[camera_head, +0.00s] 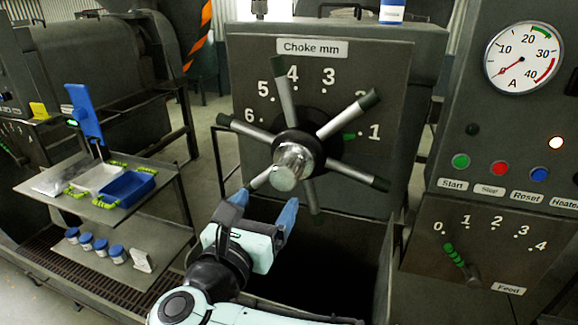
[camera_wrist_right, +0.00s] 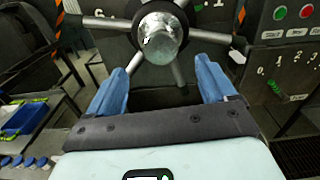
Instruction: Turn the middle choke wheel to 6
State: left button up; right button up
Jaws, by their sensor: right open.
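The choke wheel (camera_head: 292,165) stands upright on a dark panel under a "Choke mm" label. It has a shiny metal hub and several grey spokes with dark tips. A green mark on the wheel points at the 1 on the right of the scale; the 6 (camera_head: 249,115) is at the left. A spoke partly covers the 2. My right gripper (camera_head: 265,201) is open and empty, just below the hub, with its blue fingers pointing up at the wheel. In the right wrist view the hub (camera_wrist_right: 160,38) shows above and between the spread fingers (camera_wrist_right: 160,80). My left gripper is not visible.
A control panel with an ammeter (camera_head: 523,56), coloured buttons and a feed lever (camera_head: 455,256) stands at the right. A two-level shelf (camera_head: 172,168) with a blue tray (camera_head: 127,187) and blue-lidded jars is at the left. A dark opening lies below the wheel.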

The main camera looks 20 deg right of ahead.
aim_at(287, 171)
jog(key=p+x, duration=0.3)
jog(key=x, duration=0.8)
jog(key=shift+w+d, duration=0.25)
jog(key=shift+w, duration=0.05)
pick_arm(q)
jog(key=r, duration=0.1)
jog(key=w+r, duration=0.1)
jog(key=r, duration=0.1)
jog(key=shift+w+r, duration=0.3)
pick_arm(e)
jog(key=shift+c, duration=0.3)
jog(key=c, duration=1.4)
